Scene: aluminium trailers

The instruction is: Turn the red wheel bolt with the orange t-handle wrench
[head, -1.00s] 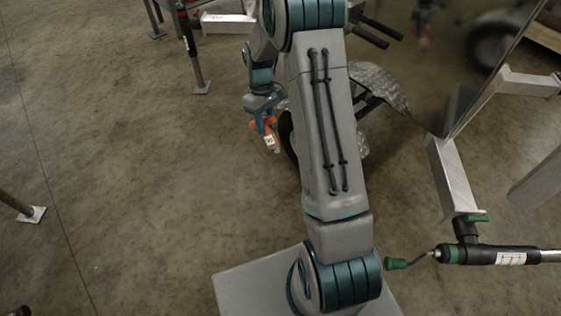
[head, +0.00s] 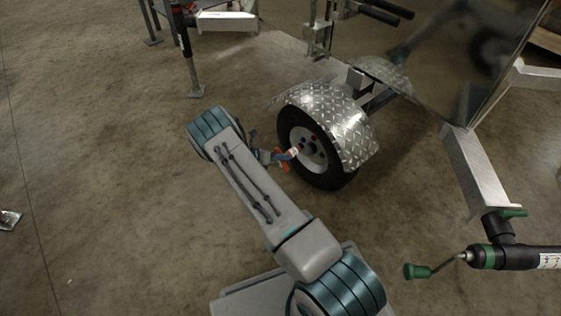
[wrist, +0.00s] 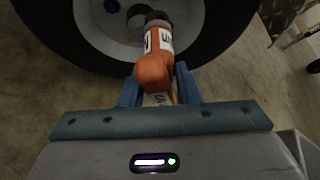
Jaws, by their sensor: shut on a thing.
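The orange t-handle wrench (wrist: 154,72) is between the blue fingers of my gripper (wrist: 158,88), which is shut on it. In the wrist view its labelled shaft points at the hub of the wheel (wrist: 95,25); whether its tip touches a bolt is hidden. In the head view the wrench (head: 283,158) is at the wheel face, with my gripper (head: 270,156) just left of the wheel (head: 318,170). A blue bolt (wrist: 111,6) shows on the rim.
A diamond-plate fender (head: 340,115) covers the wheel's top, with a shiny trailer panel (head: 460,60) behind. A metal leg (head: 478,175) and a black-and-green tool (head: 490,257) are at right. A support leg (head: 190,70) stands at back left.

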